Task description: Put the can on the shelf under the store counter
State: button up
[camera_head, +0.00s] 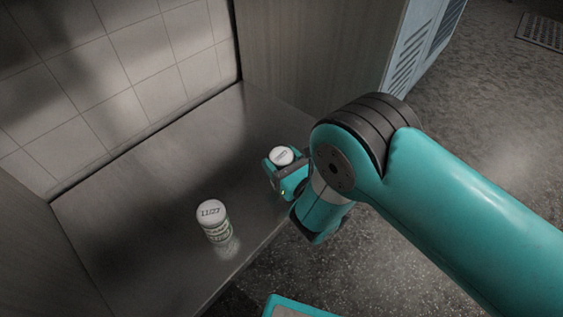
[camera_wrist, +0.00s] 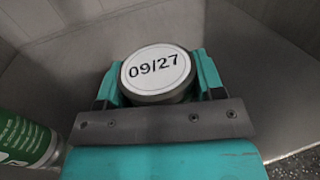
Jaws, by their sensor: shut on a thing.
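A can with a white lid (camera_head: 282,155) is held between the fingers of my gripper (camera_head: 283,170) over the right part of a grey counter surface (camera_head: 150,190). In the wrist view its lid (camera_wrist: 156,70) reads "09/27" and my gripper (camera_wrist: 158,85) has a teal finger on each side of it. The can's lower body is hidden, and I cannot tell whether it touches the surface. A second can (camera_head: 214,222), with a lid marked "11/27", stands upright on the surface to the left. Its green and white side shows in the wrist view (camera_wrist: 28,142). No shelf under a counter can be made out.
A tiled wall (camera_head: 120,85) runs behind the surface, and a wooden panel (camera_head: 310,50) closes its far end. A light blue vented cabinet (camera_head: 415,50) stands beyond. The surface's front edge drops to a speckled floor (camera_head: 470,130). The surface between the two cans is clear.

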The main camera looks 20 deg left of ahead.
jog(key=shift+f, duration=0.1)
jog(key=o, duration=1.1)
